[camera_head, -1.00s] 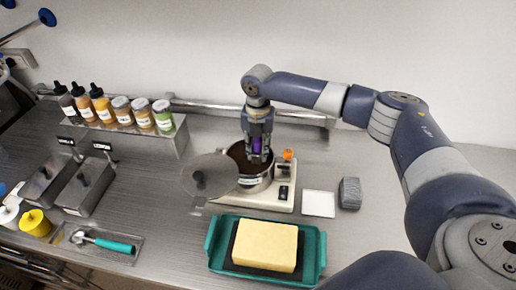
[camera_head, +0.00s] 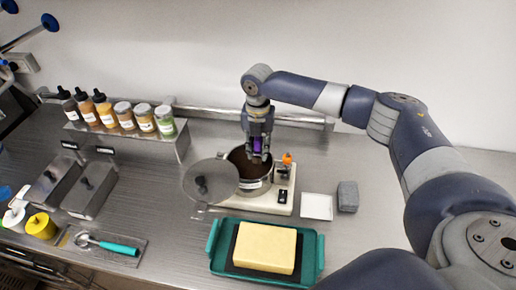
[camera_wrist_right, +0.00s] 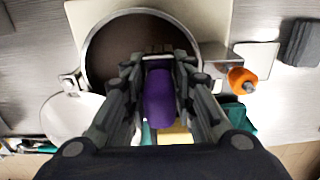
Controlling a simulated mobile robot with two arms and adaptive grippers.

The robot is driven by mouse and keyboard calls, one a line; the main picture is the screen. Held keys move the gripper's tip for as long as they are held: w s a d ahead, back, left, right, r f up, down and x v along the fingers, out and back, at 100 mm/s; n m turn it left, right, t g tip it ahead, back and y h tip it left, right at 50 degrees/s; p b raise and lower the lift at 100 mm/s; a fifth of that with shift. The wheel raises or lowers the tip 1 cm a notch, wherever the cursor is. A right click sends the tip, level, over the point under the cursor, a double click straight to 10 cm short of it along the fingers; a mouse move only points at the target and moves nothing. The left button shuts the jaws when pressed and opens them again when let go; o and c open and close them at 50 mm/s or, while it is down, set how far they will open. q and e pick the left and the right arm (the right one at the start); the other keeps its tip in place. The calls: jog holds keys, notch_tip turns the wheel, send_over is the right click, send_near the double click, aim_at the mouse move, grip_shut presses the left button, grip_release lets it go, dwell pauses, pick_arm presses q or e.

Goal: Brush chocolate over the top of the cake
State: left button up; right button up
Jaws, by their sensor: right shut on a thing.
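The cake (camera_head: 264,247) is a plain pale yellow block on a dark board in a teal tray (camera_head: 216,262) at the front. A steel pot (camera_head: 250,187) of dark brown chocolate (camera_head: 238,157) stands on a cream warmer base (camera_head: 277,204) behind it. My right gripper (camera_head: 257,150) points down over the pot. It is shut on a purple handle (camera_wrist_right: 160,97), which also shows between the fingers in the head view. The lower end of the held tool is hidden at the pot. My left gripper is not in view.
The pot's round lid (camera_head: 211,183) stands out at its left. A white square (camera_head: 317,206) and a grey block (camera_head: 347,196) lie to the right. A teal-handled scoop (camera_head: 118,247) lies left of the tray. Several bottles and jars (camera_head: 125,115) line a back shelf.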

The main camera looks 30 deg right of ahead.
aim_at(258, 138)
jog(key=shift+r+p, duration=0.55)
jog(key=shift+r, duration=1.55)
jog(key=shift+f, duration=0.1)
